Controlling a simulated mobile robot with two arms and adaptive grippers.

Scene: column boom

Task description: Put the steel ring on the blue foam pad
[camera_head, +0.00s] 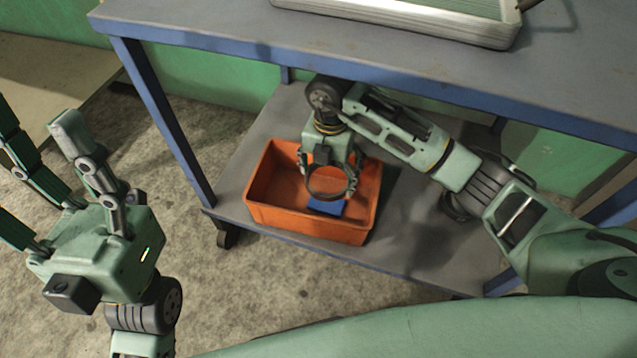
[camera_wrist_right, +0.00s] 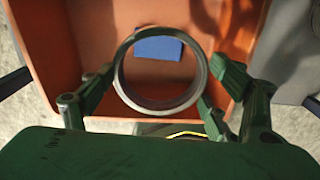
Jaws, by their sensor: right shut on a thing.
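The steel ring (camera_wrist_right: 160,104) is a round metal band held between the fingers of my right gripper (camera_head: 328,184). In the right wrist view my right gripper (camera_wrist_right: 160,78) has a finger on each side of the ring. The blue foam pad (camera_head: 326,207) lies on the floor of an orange crate. In the right wrist view the pad (camera_wrist_right: 158,48) shows through the upper part of the ring's opening. The ring appears to be above the pad, apart from it. My left gripper (camera_head: 40,125) is open and empty, off to the left over the floor.
The orange crate (camera_head: 300,222) stands on the lower shelf (camera_head: 418,240) of a blue-framed table. The tabletop (camera_head: 210,27) overhangs my right arm and carries a metal tray (camera_head: 400,18). The crate's walls surround the pad. The shelf right of the crate is bare.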

